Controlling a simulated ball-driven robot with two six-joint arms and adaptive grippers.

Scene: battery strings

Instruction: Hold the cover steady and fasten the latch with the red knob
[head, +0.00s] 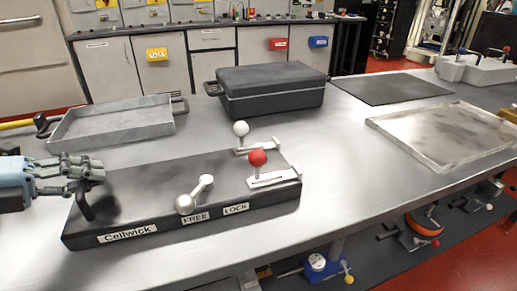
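The dark cover (150,195), labelled Cellwick, FREE and LOCK, lies on the steel bench. A latch with the red knob (257,158) stands upright near the cover's right end, on a pale plate. Behind it is a similar latch with a white knob (240,129). My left gripper (94,172) is at the black handle (83,204) on the cover's left end. Its fingers overlap the handle's top, so their grip is unclear. My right gripper is not in view.
A grey metal tray (112,126) stands behind the cover at left, and a closed dark case (270,91) behind it. A shallow clear-rimmed tray (446,133) and a black mat (390,89) lie to the right. The bench right of the cover is clear.

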